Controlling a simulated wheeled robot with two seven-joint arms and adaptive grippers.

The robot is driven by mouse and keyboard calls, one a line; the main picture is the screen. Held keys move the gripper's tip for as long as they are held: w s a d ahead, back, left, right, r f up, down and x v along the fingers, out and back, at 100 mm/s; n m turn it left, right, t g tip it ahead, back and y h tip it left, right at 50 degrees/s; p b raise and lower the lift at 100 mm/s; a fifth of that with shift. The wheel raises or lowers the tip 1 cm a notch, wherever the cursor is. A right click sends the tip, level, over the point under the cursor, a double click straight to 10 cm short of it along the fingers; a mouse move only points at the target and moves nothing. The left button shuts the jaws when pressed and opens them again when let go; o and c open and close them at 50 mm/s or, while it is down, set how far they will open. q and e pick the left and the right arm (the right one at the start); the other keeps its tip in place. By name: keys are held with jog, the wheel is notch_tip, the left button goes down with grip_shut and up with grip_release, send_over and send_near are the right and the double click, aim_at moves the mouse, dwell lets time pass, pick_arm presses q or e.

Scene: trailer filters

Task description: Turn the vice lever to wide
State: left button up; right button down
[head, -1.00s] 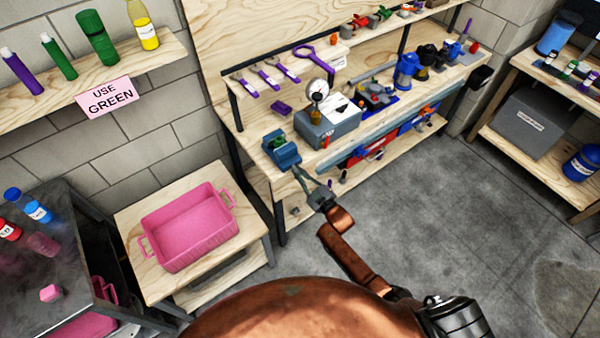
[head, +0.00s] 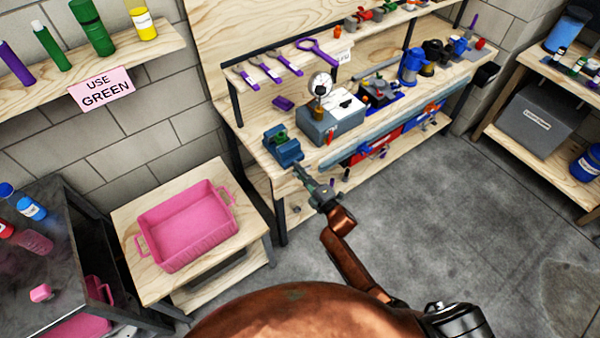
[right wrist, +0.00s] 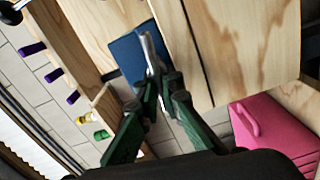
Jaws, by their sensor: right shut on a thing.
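The blue vice (head: 283,148) is fixed at the left front corner of the workbench. It also shows in the right wrist view (right wrist: 127,57), just beyond my fingers. My right gripper (head: 300,172) reaches up to the front of the vice. In the right wrist view its green-sided fingers (right wrist: 157,84) are closed together on the grey metal vice lever (right wrist: 150,45), which stands against the blue vice body. The fingers hide the lower part of the lever. The exact lever angle is hard to tell. My left gripper is not in view.
The workbench (head: 263,158) holds a grey box with a gauge (head: 335,117) right of the vice. A pink tub (head: 187,225) sits on a low wooden table at left. Purple-handled tools (head: 262,73) hang behind. The floor (head: 430,220) at right is clear.

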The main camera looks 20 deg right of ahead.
jog(key=shift+f+n+b, duration=0.2)
jog(key=shift+n+b, duration=0.1)
jog(key=shift+n, duration=0.4)
jog(key=c, duration=2.1)
grip_release()
jog(key=v, duration=1.2)
jog(key=shift+r, duration=0.15)
